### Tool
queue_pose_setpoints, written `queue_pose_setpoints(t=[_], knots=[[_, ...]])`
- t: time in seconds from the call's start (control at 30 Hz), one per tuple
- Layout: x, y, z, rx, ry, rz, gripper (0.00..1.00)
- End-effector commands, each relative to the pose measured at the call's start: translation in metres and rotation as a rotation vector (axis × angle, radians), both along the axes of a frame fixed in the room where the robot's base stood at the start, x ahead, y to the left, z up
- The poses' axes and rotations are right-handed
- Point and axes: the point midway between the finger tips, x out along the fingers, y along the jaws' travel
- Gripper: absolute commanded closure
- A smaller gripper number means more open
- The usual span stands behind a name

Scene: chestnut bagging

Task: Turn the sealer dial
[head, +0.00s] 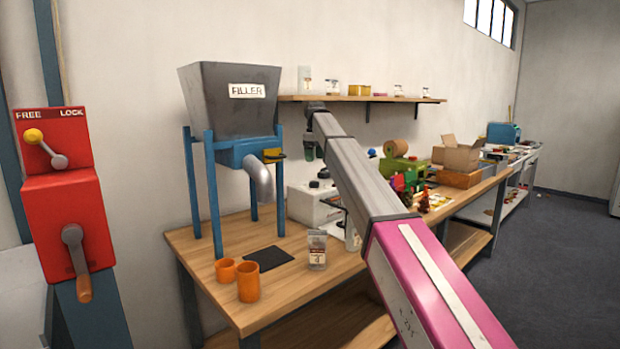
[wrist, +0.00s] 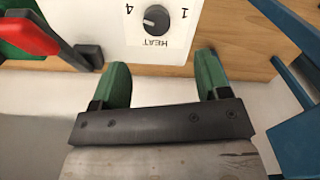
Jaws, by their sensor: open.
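The sealer dial (wrist: 156,18) is a round dark knob on a white panel (wrist: 120,45). It shows upside down at the top of the wrist view, with HEAT below it, 4 to its left and 1 to its right. The mark it points to is too small to tell. My gripper (wrist: 162,72) has two green fingers, open and apart, with nothing between them. The dial is beyond the fingertips, roughly centred between them, not touched. In the head view my gripper (head: 309,151) hangs above the white sealer (head: 308,207), partly hidden by my arm.
A red lever (wrist: 32,32) and blue posts (wrist: 293,105) flank the panel in the wrist view. The filler (head: 230,105) stands left on the wooden bench (head: 200,243), with orange cups (head: 248,281) and a small bag (head: 317,251) in front. A shelf (head: 360,99) runs behind.

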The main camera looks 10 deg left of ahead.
Motion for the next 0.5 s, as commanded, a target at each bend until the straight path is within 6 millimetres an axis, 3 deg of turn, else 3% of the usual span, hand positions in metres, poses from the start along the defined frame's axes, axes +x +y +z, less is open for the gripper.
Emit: queue_pose_setpoints(t=[0.27,0.5], knots=[[-0.001,0.000,-0.008,0.000,0.000,0.000,0.31],[-0.001,-0.001,-0.039,-0.001,0.001,-0.001,0.31]])
